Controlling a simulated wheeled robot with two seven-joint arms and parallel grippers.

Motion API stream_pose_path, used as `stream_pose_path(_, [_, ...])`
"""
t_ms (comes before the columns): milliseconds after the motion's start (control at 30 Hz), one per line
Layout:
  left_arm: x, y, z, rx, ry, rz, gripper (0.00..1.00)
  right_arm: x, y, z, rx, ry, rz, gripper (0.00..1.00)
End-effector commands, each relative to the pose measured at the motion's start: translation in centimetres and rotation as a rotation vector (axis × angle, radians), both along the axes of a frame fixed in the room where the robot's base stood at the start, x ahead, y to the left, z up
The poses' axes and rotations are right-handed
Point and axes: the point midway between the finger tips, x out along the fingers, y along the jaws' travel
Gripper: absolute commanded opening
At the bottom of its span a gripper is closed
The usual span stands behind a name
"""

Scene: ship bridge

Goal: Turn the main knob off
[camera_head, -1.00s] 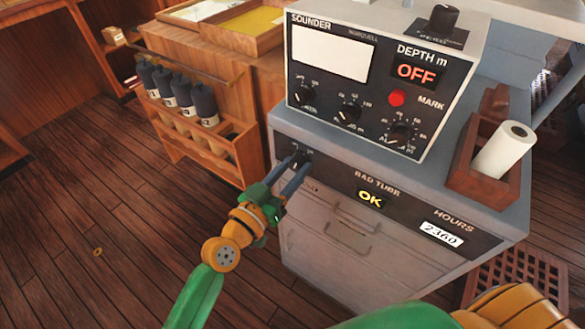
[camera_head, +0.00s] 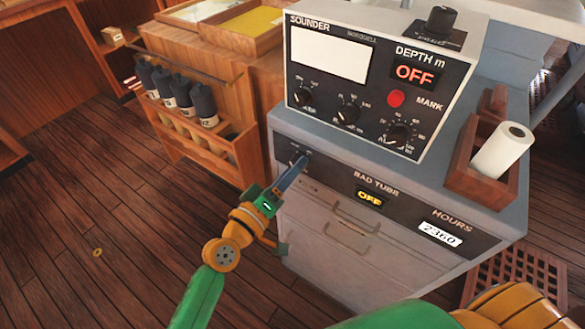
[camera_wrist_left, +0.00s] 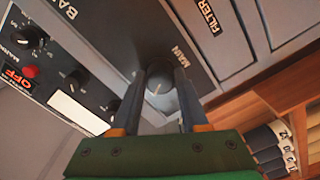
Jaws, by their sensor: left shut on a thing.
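The black main knob (camera_wrist_left: 158,82) sits on the dark panel strip beside the word MAIN in the left wrist view. In the head view the knob is at the left end of the strip, mostly hidden by my fingers. My left gripper (camera_head: 297,166) is shut on it, one finger on each side, as the left wrist view also shows (camera_wrist_left: 160,98). The knob's pale pointer line shows between the fingers. My right gripper is out of view.
The sounder unit (camera_head: 375,85) stands on top of the grey cabinet (camera_head: 335,225), its depth display also reading OFF. A wooden box with a paper roll (camera_head: 503,151) stands to its right. A wooden bottle rack (camera_head: 205,145) is close on the left. Open floor lies front left.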

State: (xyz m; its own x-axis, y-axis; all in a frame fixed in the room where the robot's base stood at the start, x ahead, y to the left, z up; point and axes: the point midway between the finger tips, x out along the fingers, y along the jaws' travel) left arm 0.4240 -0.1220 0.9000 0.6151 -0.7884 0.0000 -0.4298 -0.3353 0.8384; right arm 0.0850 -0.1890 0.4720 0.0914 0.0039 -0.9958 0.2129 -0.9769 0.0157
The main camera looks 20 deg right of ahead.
Motion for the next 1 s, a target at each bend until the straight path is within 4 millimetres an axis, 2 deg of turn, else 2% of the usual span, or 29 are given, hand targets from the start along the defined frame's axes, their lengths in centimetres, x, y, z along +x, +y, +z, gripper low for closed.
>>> stream_pose_path(700, [0.01, -0.01, 0.04, -0.044, 0.054, 0.000, 0.00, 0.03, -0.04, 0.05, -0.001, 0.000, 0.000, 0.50])
stream_pose_path(733, [0.01, -0.01, 0.04, -0.044, 0.054, 0.000, 0.49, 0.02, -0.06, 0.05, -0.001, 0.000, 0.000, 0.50])
stream_pose_path(800, [0.00, -0.01, 0.03, -0.044, 0.054, 0.000, 0.68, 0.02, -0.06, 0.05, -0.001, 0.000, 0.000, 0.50])
stream_pose_path(833, [0.00, -0.01, 0.03, -0.044, 0.054, 0.000, 0.74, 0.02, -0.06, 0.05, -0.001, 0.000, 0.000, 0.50])
stream_pose_path(1000, [0.00, 0.00, 0.02, -0.042, 0.054, 0.000, 0.74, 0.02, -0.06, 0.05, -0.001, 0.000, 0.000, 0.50])
